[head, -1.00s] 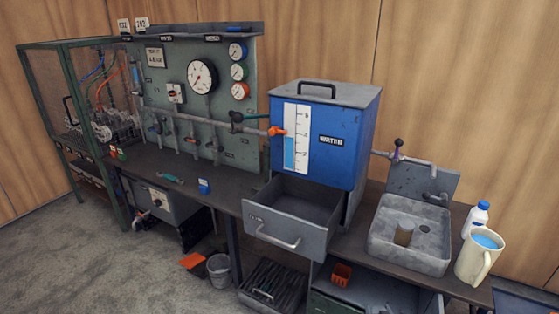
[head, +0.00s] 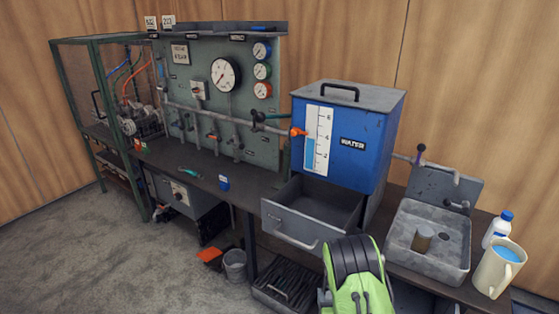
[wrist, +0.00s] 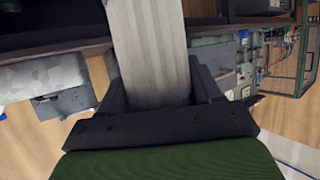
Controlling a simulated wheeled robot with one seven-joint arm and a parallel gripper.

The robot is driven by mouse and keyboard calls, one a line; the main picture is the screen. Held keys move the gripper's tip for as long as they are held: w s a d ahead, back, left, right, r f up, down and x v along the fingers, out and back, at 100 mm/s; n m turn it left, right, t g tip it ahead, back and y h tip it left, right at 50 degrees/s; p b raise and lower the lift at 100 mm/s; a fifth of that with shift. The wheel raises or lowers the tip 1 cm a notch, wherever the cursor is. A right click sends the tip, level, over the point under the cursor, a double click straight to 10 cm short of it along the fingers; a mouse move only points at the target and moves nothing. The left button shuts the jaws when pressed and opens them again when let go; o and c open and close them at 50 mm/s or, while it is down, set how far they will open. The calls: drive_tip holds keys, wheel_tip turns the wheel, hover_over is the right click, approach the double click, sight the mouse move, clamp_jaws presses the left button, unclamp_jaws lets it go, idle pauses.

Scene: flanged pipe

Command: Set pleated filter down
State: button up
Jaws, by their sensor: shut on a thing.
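The pleated filter (wrist: 148,50) is a pale grey ribbed piece in the wrist view, running from the top edge down between the dark fingers of my gripper (wrist: 155,98). My gripper is shut on it. The filter's far end is cut off by the top of the picture. In the head view a green and black part of my arm (head: 356,280) rises at the bottom, in front of the bench. The fingers and the filter do not show in that view.
An open drawer (head: 312,215) juts out under the blue water tank (head: 345,150). Right of it are a metal sink (head: 405,258) with a short brownish cylinder (head: 422,240), a white bottle (head: 497,230) and a jug (head: 497,275).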

drive_tip(key=s+r+p, duration=0.1)
drive_tip(key=r+p, duration=0.6)
drive_tip(key=r, duration=0.1)
drive_tip(key=s+r+p, duration=0.2)
drive_tip(key=r+p, duration=0.5)
drive_tip(key=r, duration=0.2)
drive_tip(key=shift+s+r+p, duration=0.25)
drive_tip(key=shift+r+p, duration=0.05)
drive_tip(key=shift+p, duration=0.05)
